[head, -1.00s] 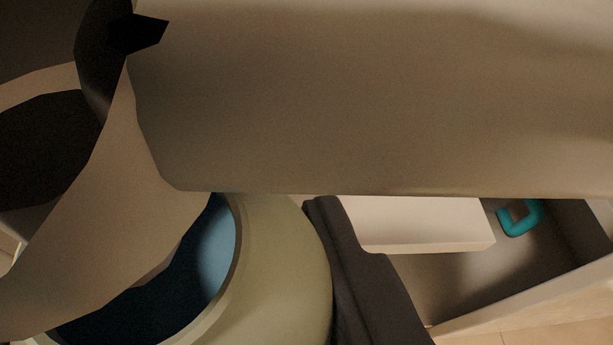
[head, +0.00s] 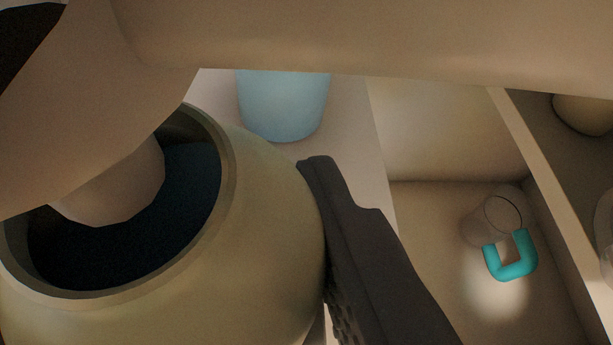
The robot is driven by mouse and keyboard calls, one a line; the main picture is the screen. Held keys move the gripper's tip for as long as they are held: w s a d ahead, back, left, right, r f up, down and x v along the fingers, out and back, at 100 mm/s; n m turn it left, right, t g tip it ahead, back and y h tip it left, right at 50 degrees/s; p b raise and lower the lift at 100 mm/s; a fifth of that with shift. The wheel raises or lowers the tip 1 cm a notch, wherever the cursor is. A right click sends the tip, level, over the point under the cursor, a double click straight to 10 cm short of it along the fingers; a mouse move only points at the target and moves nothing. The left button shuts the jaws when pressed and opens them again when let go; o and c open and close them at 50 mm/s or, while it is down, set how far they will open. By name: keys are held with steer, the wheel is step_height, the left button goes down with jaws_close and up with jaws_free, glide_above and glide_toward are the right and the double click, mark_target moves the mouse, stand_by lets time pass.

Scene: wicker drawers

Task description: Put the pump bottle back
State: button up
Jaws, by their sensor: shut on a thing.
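The pump bottle fills the near left of the head view. Its round olive-beige body (head: 262,215) has a wide neck with a dark inside. Its beige pump head (head: 330,30) runs across the top of the view, with the stem going down into the neck. My gripper (head: 345,215) shows one dark grey finger pressed along the right side of the body. The other finger is hidden, and the gripper is shut on the bottle. The bottle's base is out of view.
A light blue cup (head: 283,105) stands on a pale surface beyond the bottle. To the right is an open compartment (head: 430,215) holding a clear mug (head: 492,215) with a teal handle (head: 512,262). A further compartment at the far right holds a rounded object (head: 585,113).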

mark_target(236, 273)
steer(key=shift+w+d, duration=0.25)
steer(key=shift+w, duration=0.2)
step_height(236, 273, down, 4)
steer(key=shift+w+r+b, duration=0.1)
steer(key=shift+b, duration=0.9)
steer(key=shift+r, duration=0.1)
steer(key=o, duration=1.3)
steer(key=shift+o, duration=0.2)
steer(key=p+v, duration=0.3)
steer(key=v, duration=0.9)
